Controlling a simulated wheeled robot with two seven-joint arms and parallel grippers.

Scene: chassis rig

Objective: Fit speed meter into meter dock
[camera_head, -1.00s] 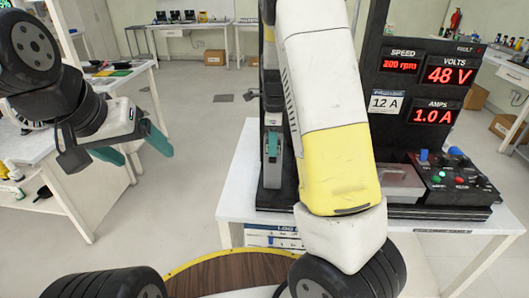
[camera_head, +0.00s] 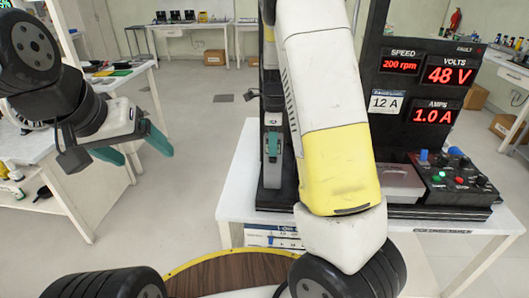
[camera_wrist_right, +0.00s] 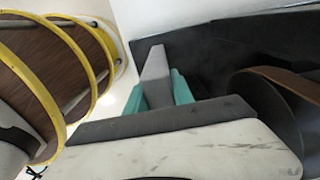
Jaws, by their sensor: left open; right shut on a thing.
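My right gripper (camera_wrist_right: 157,95) shows in the right wrist view, its teal fingers shut on a long grey block (camera_wrist_right: 155,63), which I take to be the speed meter. In the head view a teal and grey part (camera_head: 272,147) shows left of my right arm, by the black rig, and looks like this gripper with its load. My right arm hides much of this area. I cannot tell the meter dock apart in either view. My left gripper (camera_head: 133,150) is open and empty, off to the left, away from the rig.
The black rig panel (camera_head: 412,88) stands on a white table (camera_head: 235,203), with red displays reading 200 rpm, 48 V and 1.0 A. A control box (camera_head: 452,178) with knobs sits at its right. A dark round part (camera_wrist_right: 262,108) is right of the gripper in the wrist view.

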